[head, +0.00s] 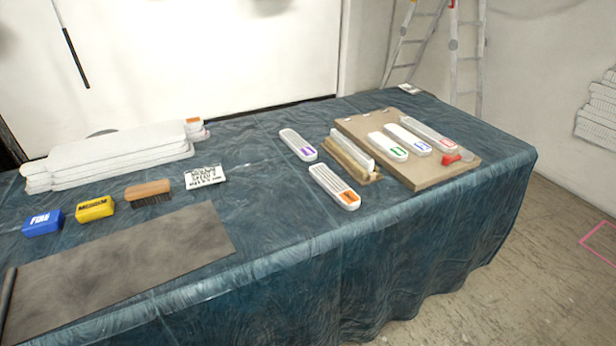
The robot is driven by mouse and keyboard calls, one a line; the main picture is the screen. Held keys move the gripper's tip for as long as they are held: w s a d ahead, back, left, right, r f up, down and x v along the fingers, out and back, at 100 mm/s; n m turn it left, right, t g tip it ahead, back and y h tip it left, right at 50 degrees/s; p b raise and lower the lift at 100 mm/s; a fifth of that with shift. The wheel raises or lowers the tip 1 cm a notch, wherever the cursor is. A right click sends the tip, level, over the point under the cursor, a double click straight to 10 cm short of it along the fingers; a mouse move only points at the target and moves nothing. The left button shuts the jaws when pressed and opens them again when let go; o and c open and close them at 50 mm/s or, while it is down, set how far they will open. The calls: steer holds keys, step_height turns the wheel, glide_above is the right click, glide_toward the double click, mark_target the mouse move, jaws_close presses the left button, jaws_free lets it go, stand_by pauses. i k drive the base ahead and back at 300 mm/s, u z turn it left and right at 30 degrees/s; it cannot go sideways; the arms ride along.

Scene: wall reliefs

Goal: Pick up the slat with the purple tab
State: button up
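The slat with the purple tab (298,145) lies flat on the blue-covered table, right of the middle. It is white with rounded ends, and its purple mark is at the near end. It lies apart from the slat with the orange tab (335,187), which is nearer the table's front edge. To its right a white slat (351,149) sits on a tan wooden block (350,161). My gripper is not in view.
A brown board (440,178) at right carries slats with green, blue and red marks and a red clamp-like piece (458,158). A white stack (110,155), blue block (43,223), yellow block (95,208), brush (148,190) and label card (205,177) lie left. Dark sheet (125,265) lies front left.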

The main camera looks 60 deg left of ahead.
mark_target(294, 141)
steer(key=u, duration=0.65)
steer(key=i, duration=0.2)
steer(key=u, duration=1.35)
